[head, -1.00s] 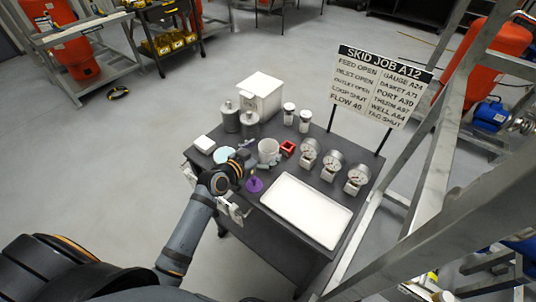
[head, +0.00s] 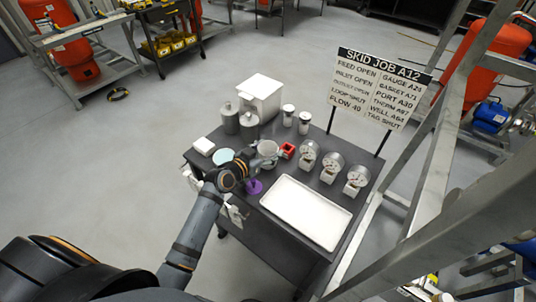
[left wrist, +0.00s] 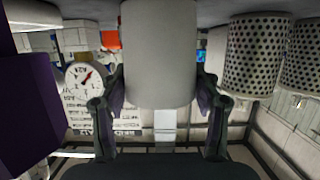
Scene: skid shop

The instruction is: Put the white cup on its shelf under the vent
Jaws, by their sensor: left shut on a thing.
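The white cup (head: 268,146) stands on the dark table, near its middle. My left gripper (head: 261,158) reaches it from the left front and is shut on it. In the left wrist view the cup (left wrist: 160,50) fills the space between the two fingers (left wrist: 160,95), one on each side. I cannot tell whether the cup's base still touches the table. My right gripper is not in view. I cannot make out a shelf under a vent in these views.
A purple item (head: 254,187), a red square part (head: 288,150) and a white tray (head: 305,212) lie near the cup. Gauges (head: 332,166) stand to the right, metal canisters (head: 249,127) and a white box (head: 260,95) behind. A sign (head: 380,88) rises at the back right.

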